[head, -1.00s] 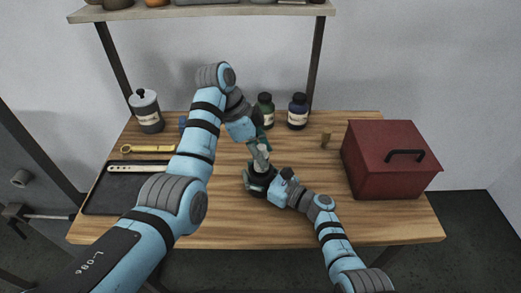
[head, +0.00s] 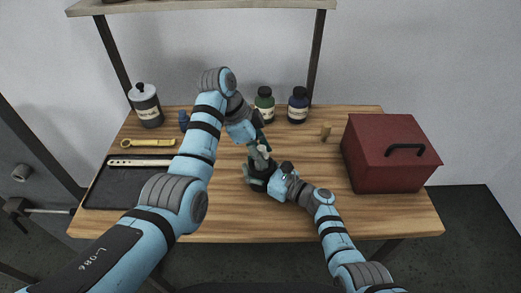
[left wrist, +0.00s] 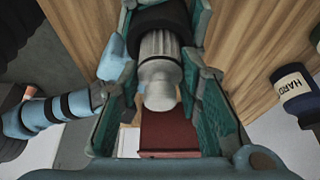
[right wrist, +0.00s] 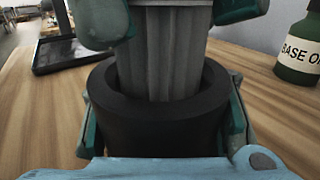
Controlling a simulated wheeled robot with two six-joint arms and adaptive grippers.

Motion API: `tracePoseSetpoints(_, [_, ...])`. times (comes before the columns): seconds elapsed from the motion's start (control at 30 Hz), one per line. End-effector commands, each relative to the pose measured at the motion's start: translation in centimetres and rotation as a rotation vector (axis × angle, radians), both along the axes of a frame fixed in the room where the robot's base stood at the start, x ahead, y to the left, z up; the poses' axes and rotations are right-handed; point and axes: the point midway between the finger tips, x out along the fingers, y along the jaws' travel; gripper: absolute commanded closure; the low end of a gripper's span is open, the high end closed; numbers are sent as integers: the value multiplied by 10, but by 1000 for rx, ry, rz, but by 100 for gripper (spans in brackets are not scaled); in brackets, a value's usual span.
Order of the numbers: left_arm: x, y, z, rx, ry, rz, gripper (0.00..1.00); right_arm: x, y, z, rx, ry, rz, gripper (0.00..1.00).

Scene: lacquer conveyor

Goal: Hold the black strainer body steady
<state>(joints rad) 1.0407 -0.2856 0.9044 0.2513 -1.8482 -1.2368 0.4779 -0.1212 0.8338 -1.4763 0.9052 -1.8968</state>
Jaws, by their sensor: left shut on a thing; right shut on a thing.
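The black strainer body (right wrist: 150,128) is an open-topped black cylinder, upright on the table in the right wrist view. It is mostly hidden in the head view (head: 257,184). My right gripper (right wrist: 163,118) is shut on it, with a finger on either side. A grey ribbed insert (right wrist: 165,60) stands inside its opening; its lower end is hidden. The insert's paler round end shows in the left wrist view (left wrist: 159,88). My left gripper (left wrist: 163,60) is shut on the insert from above, its teal fingers on both sides, just above the body's rim.
A red toolbox (head: 389,155) stands at the right. At the left are a black tray (head: 120,190), a yellow wrench (head: 147,143) and a grey jar (head: 146,106).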

Motion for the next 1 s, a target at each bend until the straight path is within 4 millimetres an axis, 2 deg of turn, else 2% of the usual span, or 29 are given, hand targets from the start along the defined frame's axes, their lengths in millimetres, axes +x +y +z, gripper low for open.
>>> tracePoseSetpoints(0.4, [0, 0, -11, 0, 2, 0, 91, 0, 0, -1, -2, 0, -1, 98])
tracePoseSetpoints(0.43, [0, 0, -11, 0, 1, 1, 65, 0, 0, -1, -2, 0, -1, 98])
tracePoseSetpoints(0.57, [0, 0, -11, 1, 1, 1, 45, 0, 0, -1, -2, 0, 0, 98])
tracePoseSetpoints(0.87, [0, 0, -10, 0, 0, 0, 45, 0, 0, -1, -2, 0, 0, 98])
tracePoseSetpoints(1.0, [1, 0, 8, 0, -4, -1, 45, 0, 0, -1, -2, 0, 0, 98])
